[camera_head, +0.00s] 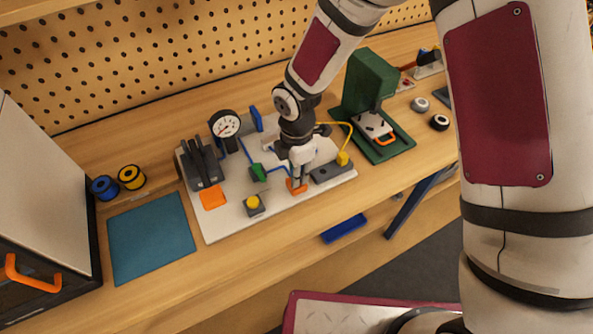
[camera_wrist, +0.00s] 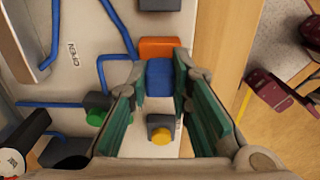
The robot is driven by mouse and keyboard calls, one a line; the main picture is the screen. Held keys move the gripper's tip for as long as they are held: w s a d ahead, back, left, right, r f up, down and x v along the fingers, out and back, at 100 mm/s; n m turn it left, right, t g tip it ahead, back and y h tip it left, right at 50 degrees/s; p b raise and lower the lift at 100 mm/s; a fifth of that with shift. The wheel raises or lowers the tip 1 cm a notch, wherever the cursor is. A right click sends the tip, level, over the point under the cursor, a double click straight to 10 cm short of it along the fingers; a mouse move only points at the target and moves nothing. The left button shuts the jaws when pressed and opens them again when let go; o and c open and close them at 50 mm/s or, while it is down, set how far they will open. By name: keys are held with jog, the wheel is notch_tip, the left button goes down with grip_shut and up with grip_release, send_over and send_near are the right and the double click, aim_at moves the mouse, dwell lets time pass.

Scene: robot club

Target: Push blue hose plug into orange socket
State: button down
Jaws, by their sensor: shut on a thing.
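The orange socket (camera_head: 297,187) sits near the front edge of the white board (camera_head: 222,228). It also shows in the wrist view (camera_wrist: 159,45). My gripper (camera_head: 298,181) points down right at the socket. In the wrist view my gripper (camera_wrist: 160,80) has its green-padded fingers shut on the blue plug (camera_wrist: 160,76). The plug lies against the orange socket's near side in that view; how deep it sits cannot be told. The plug is hidden by my gripper in the head view. Blue hose (camera_wrist: 117,30) runs over the board.
A yellow button (camera_head: 252,202) and a green knob (camera_head: 259,172) stand left of my gripper. A dark block with a yellow plug (camera_head: 342,159) is to the right. A gauge (camera_head: 225,124) and green press (camera_head: 369,80) stand behind. The blue mat (camera_head: 150,240) is clear.

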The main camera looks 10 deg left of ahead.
jog(key=shift+f, duration=0.45)
dwell(0.6)
jog(key=c, duration=1.6)
grip_release()
jog(key=shift+r, duration=0.15)
jog(key=shift+r+p, duration=0.55)
jog(key=shift+r, duration=2.1)
jog(key=o, duration=0.5)
jog(key=shift+o, duration=0.2)
notch_tip(320, 180, up, 12)
